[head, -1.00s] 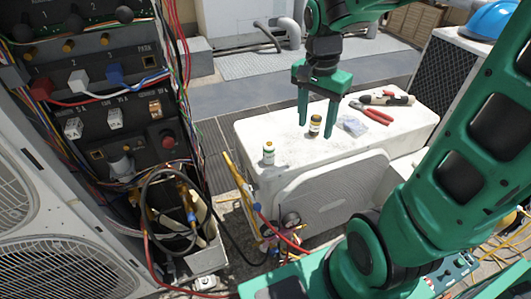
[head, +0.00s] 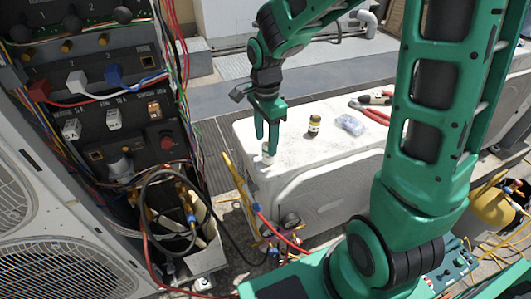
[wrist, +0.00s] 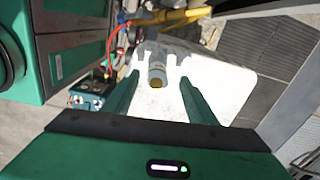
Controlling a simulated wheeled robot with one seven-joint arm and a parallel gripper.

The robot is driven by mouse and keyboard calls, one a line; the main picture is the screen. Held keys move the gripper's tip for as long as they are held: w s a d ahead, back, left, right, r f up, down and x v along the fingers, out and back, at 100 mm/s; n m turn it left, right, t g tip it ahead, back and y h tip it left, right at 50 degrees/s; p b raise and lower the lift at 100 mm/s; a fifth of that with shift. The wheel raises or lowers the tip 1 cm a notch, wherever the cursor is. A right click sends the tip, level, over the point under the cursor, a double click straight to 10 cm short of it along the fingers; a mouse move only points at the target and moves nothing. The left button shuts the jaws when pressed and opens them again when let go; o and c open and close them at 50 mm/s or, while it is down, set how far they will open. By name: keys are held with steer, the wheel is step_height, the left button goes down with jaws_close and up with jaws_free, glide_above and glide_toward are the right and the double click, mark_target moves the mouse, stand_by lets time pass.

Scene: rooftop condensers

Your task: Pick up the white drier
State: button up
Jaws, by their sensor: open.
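The white drier (head: 267,159), a small upright cylinder with a white body, stands near the left end of the white condenser top (head: 302,150). My gripper (head: 266,143) points down over it, and its fingers partly hide it in the head view. In the wrist view the drier (wrist: 157,73) shows between the two green fingers of my gripper (wrist: 159,80). There is a visible gap on each side, so the jaws are open and not gripping it.
A small dark jar with a yellow label (head: 314,126), a clear plastic bag (head: 350,124) and red-handled pliers (head: 370,112) lie to the right on the same top. An open wiring panel (head: 110,100) and hoses (head: 160,200) stand close on the left.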

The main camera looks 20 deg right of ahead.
steer(key=f, duration=0.5)
steer(key=shift+s+d, duration=0.15)
steer(key=shift+d, duration=0.15)
steer(key=c, duration=1.3)
